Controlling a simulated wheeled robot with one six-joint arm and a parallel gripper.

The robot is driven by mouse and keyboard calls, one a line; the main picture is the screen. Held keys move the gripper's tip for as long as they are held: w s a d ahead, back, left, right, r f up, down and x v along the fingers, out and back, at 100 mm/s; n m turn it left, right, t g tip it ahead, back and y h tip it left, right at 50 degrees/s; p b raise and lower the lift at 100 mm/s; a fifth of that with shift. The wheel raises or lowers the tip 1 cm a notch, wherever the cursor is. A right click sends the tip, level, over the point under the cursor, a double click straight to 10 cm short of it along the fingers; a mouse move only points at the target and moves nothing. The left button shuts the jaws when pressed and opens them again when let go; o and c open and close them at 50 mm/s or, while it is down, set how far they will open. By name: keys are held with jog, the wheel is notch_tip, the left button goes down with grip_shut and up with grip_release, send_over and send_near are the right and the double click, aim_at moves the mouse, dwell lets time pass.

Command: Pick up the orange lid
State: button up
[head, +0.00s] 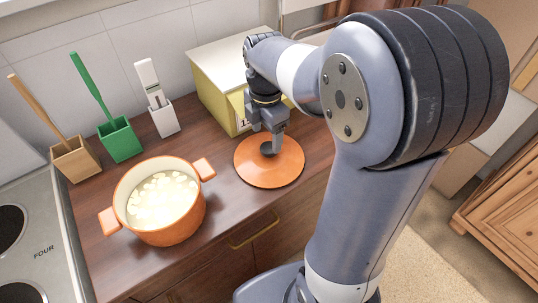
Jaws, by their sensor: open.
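The orange lid (268,173) lies flat on the brown wooden counter, right of the orange pot. It is a round disc with a dark knob (268,149) near its middle. My gripper (267,143) points down over the lid, with its jaws open and its fingertips at the knob. From this view I cannot tell whether the fingers touch the knob, and part of the knob is hidden by them.
The orange pot (172,228) with pale pieces inside stands left of the lid. Wooden, green and white holders (120,140) with utensils stand along the tiled wall. A yellow box with a pale top (215,58) stands behind my gripper. A stove (40,225) is at left.

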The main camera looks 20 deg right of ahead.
aim_at(269, 147)
jog(key=shift+d+f, duration=0.2)
jog(key=shift+f, duration=1.35)
jog(key=shift+d+f, duration=0.15)
jog(key=shift+f, duration=1.35)
jog(key=shift+c, duration=0.5)
jog(key=c, duration=1.1)
